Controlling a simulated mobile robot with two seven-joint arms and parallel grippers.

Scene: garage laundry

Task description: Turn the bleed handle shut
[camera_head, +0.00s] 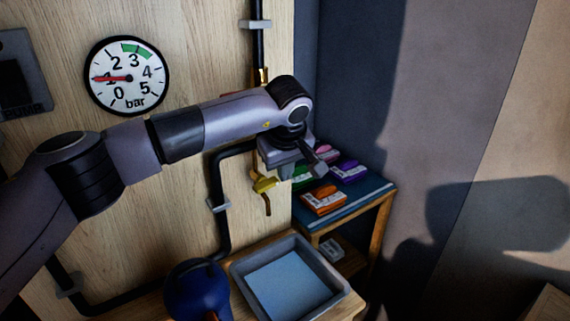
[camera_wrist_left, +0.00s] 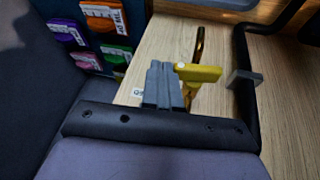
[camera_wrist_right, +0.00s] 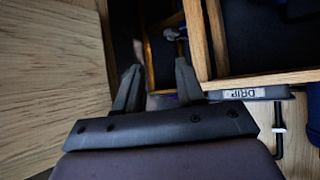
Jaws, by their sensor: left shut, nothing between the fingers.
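The yellow bleed handle (camera_head: 264,183) is on the black pipework of the wooden panel, below my left forearm in the head view. It also shows in the left wrist view (camera_wrist_left: 203,73), where its yellow bar lies right beside my left gripper (camera_wrist_left: 163,85). The left fingers are together with nothing between them; I cannot tell whether they touch the handle. In the head view the left gripper (camera_head: 316,162) is to the right of the handle. My right gripper (camera_wrist_right: 157,80) is open and empty in its wrist view; it is outside the head view.
A gauge (camera_head: 127,76) on the panel has its red needle near 1. A grey tray (camera_head: 240,278) and a dark blue round object (camera_head: 196,291) are below. Coloured packs (camera_head: 323,200) lie on a small table (camera_head: 374,192). A DRIP label (camera_wrist_right: 241,94) shows near the right gripper.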

